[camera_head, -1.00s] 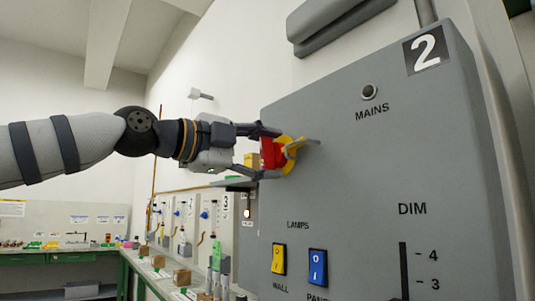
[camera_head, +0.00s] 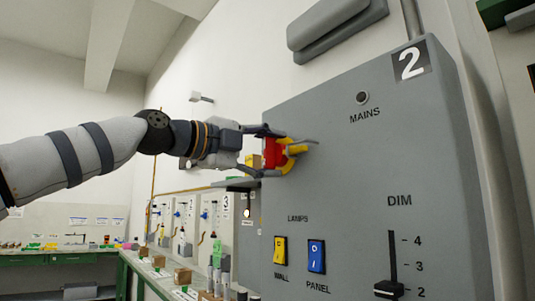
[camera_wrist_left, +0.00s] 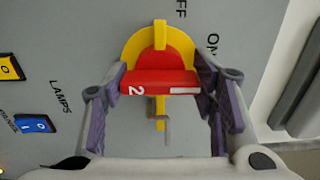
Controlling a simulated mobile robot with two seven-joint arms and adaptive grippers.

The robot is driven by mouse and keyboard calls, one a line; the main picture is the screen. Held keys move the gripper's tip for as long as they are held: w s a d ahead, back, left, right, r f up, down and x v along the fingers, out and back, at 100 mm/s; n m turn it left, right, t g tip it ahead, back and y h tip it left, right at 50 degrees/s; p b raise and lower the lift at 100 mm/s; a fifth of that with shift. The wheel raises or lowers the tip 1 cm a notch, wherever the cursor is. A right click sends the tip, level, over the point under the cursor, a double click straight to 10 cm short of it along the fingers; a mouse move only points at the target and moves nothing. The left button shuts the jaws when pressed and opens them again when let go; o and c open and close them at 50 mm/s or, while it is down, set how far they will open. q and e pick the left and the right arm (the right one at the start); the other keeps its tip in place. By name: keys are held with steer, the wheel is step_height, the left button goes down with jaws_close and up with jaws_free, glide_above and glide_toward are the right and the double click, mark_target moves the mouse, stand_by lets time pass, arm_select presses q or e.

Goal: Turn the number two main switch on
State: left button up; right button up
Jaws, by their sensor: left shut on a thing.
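The number two main switch is a red handle (camera_head: 272,153) on a yellow round plate (camera_head: 289,157), on the grey box (camera_head: 350,185) marked 2. In the left wrist view the red handle (camera_wrist_left: 160,83) bears a white 2 and lies crosswise before the yellow plate (camera_wrist_left: 139,48). OFF and ON lettering shows above and right of it. A thin grey piece (camera_wrist_left: 167,132) shows below. My left gripper (camera_head: 268,152) is shut on the red handle, with a finger at each end of the bar (camera_wrist_left: 160,95). My right gripper is not in view.
The box also carries a dark MAINS lamp (camera_head: 362,98), a yellow WALL switch (camera_head: 280,250), a blue PANEL switch (camera_head: 316,256) and a DIM slider (camera_head: 389,290). A long bench (camera_head: 150,280) with several panels stands behind at the left.

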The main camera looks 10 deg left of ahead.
arm_select(q)
steer(key=o, duration=1.7)
steer(key=shift+s, duration=0.1)
steer(key=v, duration=1.1)
steer(key=shift+s+a, duration=0.3)
